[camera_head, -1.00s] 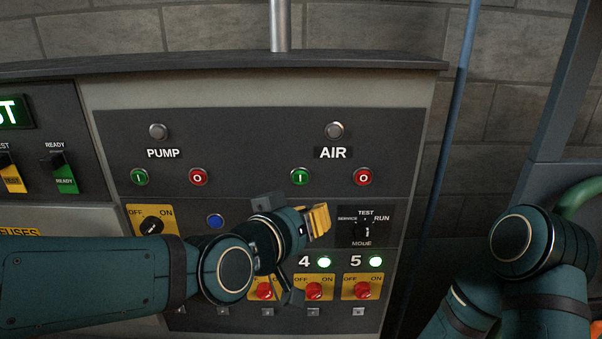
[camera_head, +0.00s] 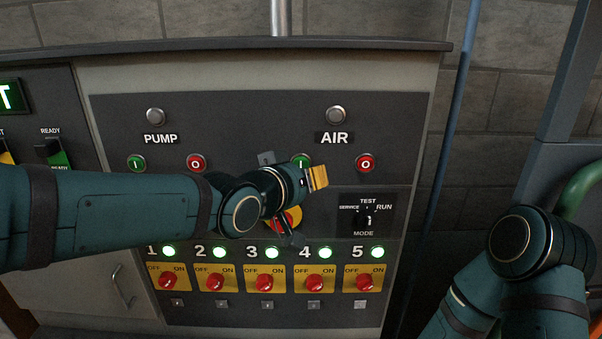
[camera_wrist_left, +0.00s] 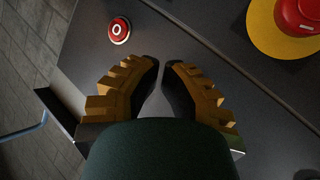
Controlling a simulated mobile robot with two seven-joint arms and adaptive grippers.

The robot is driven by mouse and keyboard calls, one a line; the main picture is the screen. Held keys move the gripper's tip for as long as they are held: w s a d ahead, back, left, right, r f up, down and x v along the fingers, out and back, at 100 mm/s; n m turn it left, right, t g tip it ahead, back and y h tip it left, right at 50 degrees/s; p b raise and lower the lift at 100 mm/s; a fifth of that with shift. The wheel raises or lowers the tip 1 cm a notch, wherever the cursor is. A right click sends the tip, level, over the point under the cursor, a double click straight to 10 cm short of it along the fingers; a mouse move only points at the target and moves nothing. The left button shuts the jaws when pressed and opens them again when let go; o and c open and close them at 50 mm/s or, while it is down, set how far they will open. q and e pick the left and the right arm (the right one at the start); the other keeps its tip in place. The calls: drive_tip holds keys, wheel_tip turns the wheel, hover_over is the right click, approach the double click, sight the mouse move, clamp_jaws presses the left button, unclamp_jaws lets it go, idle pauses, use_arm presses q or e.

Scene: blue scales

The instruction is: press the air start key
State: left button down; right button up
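The air start key is the green button marked I (camera_head: 301,160) below the AIR label (camera_head: 334,138) in the head view. My left gripper (camera_head: 317,178) is just below and in front of it, overlapping the key's lower edge. Whether they touch cannot be told. In the left wrist view the two yellow-padded fingers (camera_wrist_left: 160,65) have their dark tips almost together, with nothing between them. The green key is not seen there. The red air stop button (camera_head: 365,162) is right of the key and also shows in the wrist view (camera_wrist_left: 119,31). My right gripper is out of view.
The pump's green (camera_head: 136,162) and red (camera_head: 196,163) buttons are to the left. A red mushroom button on yellow (camera_wrist_left: 300,14) lies beside the left gripper, partly hidden by it in the head view. A mode switch (camera_head: 364,218) and several red knobs are lower.

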use_arm(q)
drive_tip(key=shift+w+b, duration=0.35)
drive_tip(key=shift+w, duration=0.35)
drive_tip(key=shift+w, duration=0.1)
idle(1.0)
drive_tip(key=shift+w+p, duration=0.3)
drive_tip(key=shift+w+p, duration=0.35)
idle(0.6)
idle(0.4)
drive_tip(key=shift+s+b, duration=0.8)
drive_tip(key=shift+b, duration=0.4)
drive_tip(key=shift+r, duration=0.1)
